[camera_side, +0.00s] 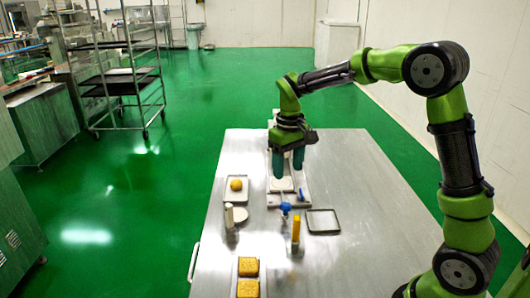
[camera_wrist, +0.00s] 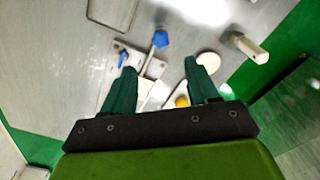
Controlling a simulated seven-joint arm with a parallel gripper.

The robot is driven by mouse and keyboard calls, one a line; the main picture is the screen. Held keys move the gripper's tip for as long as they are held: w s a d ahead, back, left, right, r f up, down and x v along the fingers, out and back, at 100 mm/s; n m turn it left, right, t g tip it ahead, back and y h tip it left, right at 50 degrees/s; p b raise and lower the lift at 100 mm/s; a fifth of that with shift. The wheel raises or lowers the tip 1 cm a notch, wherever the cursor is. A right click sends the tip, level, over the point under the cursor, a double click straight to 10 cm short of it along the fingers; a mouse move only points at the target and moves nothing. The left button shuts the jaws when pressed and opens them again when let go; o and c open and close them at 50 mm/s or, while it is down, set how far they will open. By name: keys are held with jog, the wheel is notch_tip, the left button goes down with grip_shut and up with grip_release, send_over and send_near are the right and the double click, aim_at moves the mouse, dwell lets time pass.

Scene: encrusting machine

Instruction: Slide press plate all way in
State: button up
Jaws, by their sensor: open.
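A pale machine (camera_side: 303,203) with blue-tipped handles stands on the steel table. A pale flat plate (camera_side: 281,185), likely the press plate, lies on it just below my gripper. One blue knob (camera_side: 285,207) is at its near end and another blue handle (camera_side: 300,194) at its right; they also show in the wrist view as a knob (camera_wrist: 160,38) and a handle (camera_wrist: 124,58). My gripper (camera_side: 288,176) points down over the machine, its two teal fingers apart with nothing visibly held. In the wrist view, part of a pale plate (camera_wrist: 146,92) shows between the fingers. Whether they touch it I cannot tell.
A tray (camera_side: 237,196) with a yellow ball (camera_side: 236,184) lies left of the machine. Near it are a white disc (camera_side: 240,215) and upright white block (camera_side: 229,216). A yellow-handled tool (camera_side: 296,230), empty frame (camera_side: 323,221) and yellow square cakes (camera_side: 248,266) are nearer.

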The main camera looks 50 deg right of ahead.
aim_at(286, 205)
notch_tip(286, 205, down, 12)
jog(key=shift+r, duration=0.1)
dwell(0.4)
grip_shut()
